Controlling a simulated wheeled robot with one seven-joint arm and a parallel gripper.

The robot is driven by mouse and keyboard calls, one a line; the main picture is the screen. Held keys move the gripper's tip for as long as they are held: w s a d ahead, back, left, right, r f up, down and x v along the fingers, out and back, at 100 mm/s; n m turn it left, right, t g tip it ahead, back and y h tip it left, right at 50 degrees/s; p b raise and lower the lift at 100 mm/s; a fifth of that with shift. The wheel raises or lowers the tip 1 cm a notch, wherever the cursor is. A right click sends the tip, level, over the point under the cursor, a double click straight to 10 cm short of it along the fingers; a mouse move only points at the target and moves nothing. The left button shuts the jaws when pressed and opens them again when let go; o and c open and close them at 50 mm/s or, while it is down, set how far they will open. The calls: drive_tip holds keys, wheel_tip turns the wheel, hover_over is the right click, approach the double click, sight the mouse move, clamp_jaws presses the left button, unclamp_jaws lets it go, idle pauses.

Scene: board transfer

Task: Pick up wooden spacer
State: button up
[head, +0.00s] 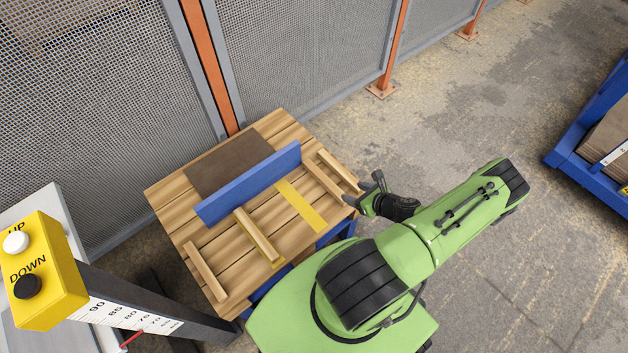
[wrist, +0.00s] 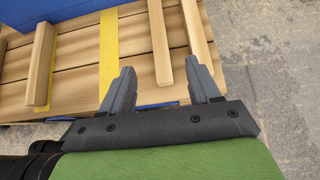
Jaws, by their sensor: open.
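Several wooden spacers, pale narrow bars, lie on a plank-topped table (head: 165,192). One spacer (head: 323,184) lies near the table's right edge, and a second (head: 339,170) lies beside it at the corner. My gripper (head: 363,188) is open and empty at that right edge. In the wrist view the near end of the first spacer (wrist: 159,42) shows between the two fingertips (wrist: 162,78), and the second spacer (wrist: 195,30) runs toward the right finger. I cannot tell how high the fingers are above the spacer. Another spacer (head: 257,236) lies on a yellow strip; one (head: 205,272) lies at left.
A blue board (head: 250,184) stands on edge across the table, with a brown sheet (head: 228,162) behind it. Mesh fencing (head: 300,55) closes the back. A yellow button box (head: 42,270) is at left, a blue pallet (head: 585,175) at right.

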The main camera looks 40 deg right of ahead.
sight(328, 181)
drive_tip(key=b+x, duration=0.5)
drive_tip(key=x, duration=0.9)
drive_tip(key=shift+w+a+f+b, duration=0.15)
drive_tip(key=shift+w+f+b, duration=0.05)
drive_tip(key=shift+w+b, duration=0.15)
drive_tip(key=shift+w+f, duration=0.1)
drive_tip(key=shift+w, duration=0.25)
drive_tip(key=c, duration=1.1)
